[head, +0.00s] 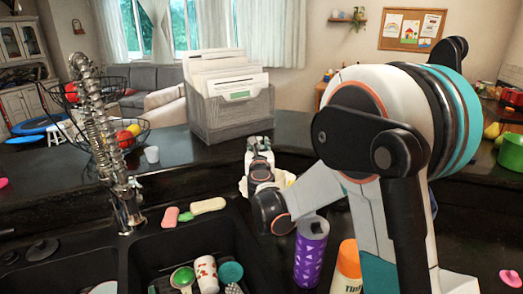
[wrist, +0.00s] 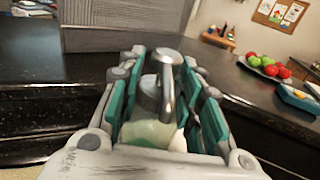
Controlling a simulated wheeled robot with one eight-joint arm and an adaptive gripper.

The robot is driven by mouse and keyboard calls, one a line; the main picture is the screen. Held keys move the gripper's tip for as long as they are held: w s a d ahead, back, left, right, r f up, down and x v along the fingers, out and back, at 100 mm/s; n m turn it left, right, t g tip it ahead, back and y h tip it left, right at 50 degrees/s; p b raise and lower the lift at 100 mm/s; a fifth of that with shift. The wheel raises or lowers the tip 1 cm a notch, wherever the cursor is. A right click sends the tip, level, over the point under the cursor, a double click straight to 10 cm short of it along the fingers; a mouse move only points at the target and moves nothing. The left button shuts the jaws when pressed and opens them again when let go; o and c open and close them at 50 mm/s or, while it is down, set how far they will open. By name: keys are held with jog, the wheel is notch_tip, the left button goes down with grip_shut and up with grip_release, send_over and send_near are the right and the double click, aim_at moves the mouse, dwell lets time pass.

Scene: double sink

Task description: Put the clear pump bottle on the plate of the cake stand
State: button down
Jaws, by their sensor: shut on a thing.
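The clear pump bottle (wrist: 148,132) is between the teal-padded fingers of my gripper (wrist: 160,95) in the wrist view. It has a grey pump head and pale green contents low down. My gripper is shut on it, and the fingers hide its sides. In the head view my gripper (head: 259,150) is at the raised counter, in front of the grey file box; the bottle is mostly hidden there. A pale cream thing (head: 284,179) shows partly behind my gripper; I cannot tell whether it is the cake stand. No cake stand is clearly visible.
The grey file box (head: 232,114) stands close behind my gripper. A black sink with a coiled faucet (head: 105,150) is at the left, with cups inside. A purple tumbler (head: 311,252) and an orange-capped bottle (head: 347,265) stand near my arm. A fruit plate (wrist: 268,70) is farther right.

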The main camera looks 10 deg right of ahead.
jog(key=shift+f, duration=0.15)
jog(key=c, duration=1.1)
grip_release()
